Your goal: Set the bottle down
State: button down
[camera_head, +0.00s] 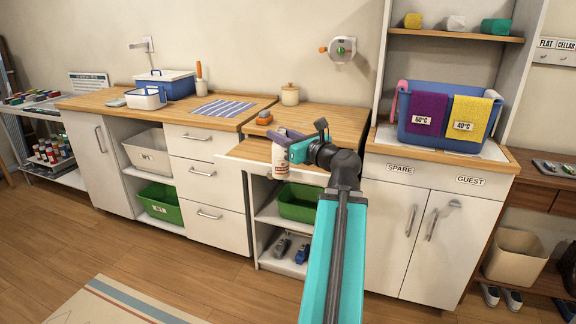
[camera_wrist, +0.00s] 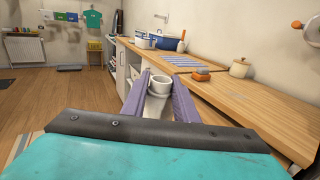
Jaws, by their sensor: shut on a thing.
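The white bottle (camera_head: 279,163) has a printed label and stands roughly upright in the head view. My gripper (camera_head: 278,136) is shut on its upper part, coming in from the right. In the wrist view the bottle's round pale top (camera_wrist: 160,82) shows between the two purple fingers of my gripper (camera_wrist: 160,92). The bottle is at a wooden pull-out board (camera_head: 246,155) below the worktop. I cannot tell whether its base touches the board. My gripper hides part of the bottle.
The wooden worktop (camera_head: 345,118) behind holds an orange object (camera_head: 264,118) and a lidded beige jar (camera_head: 290,95). A striped cloth (camera_head: 222,108) lies to the left. Below the board are a green bin (camera_head: 300,203) and shoes (camera_head: 290,249). A blue tub (camera_head: 440,137) stands to the right.

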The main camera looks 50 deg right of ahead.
jog(key=s+d+r+m+g+h+b, duration=0.1)
jog(key=s+d+h+b, duration=0.1)
jog(key=s, duration=0.3)
jog(key=s+d+r+m+h+b, duration=0.1)
jog(key=s+d+m+h+b, duration=0.1)
jog(key=s, duration=0.3)
jog(key=shift+d+r+g, duration=0.35)
jog(key=shift+d+g, duration=0.05)
jog(key=shift+d, duration=0.4)
jog(key=shift+w, duration=0.1)
